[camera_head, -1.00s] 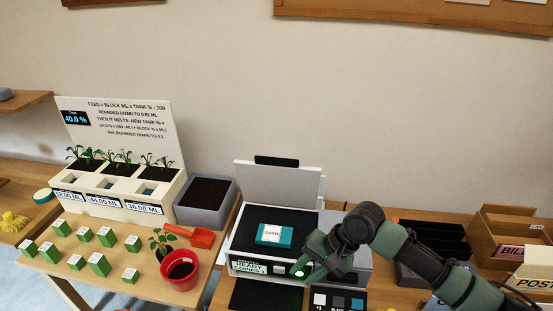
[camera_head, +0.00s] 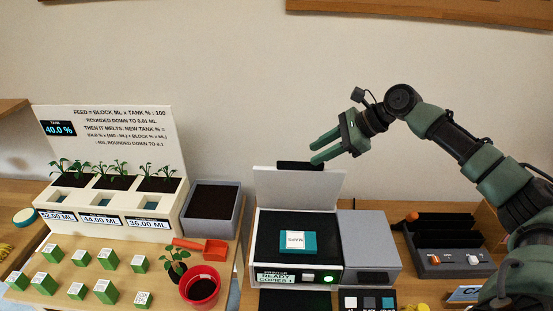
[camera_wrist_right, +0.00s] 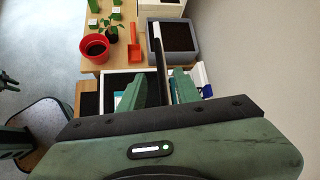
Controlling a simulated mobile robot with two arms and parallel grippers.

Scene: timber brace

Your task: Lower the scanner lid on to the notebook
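The scanner (camera_head: 258,262) stands on the bench with its pale lid (camera_head: 285,185) raised at the back. A black handle (camera_head: 298,166) runs along the lid's top edge. The teal notebook (camera_head: 312,238) with a white label lies flat on the dark scanner bed, uncovered. My right gripper (camera_head: 318,149) is open at the top of the lid, just by the handle's right end. In the right wrist view, the raised lid (camera_wrist_right: 161,58) shows nearly edge-on, in line with the gap between the fingers (camera_wrist_right: 165,84); contact cannot be told. The notebook is mostly hidden there.
A grey box (camera_head: 368,245) adjoins the scanner's right side, with a black slotted rack (camera_head: 445,240) beyond. Left are a soil bin (camera_head: 212,208), a red pot (camera_head: 202,290), an orange scoop (camera_head: 215,250), green blocks and a planter (camera_head: 105,210). The wall is close behind.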

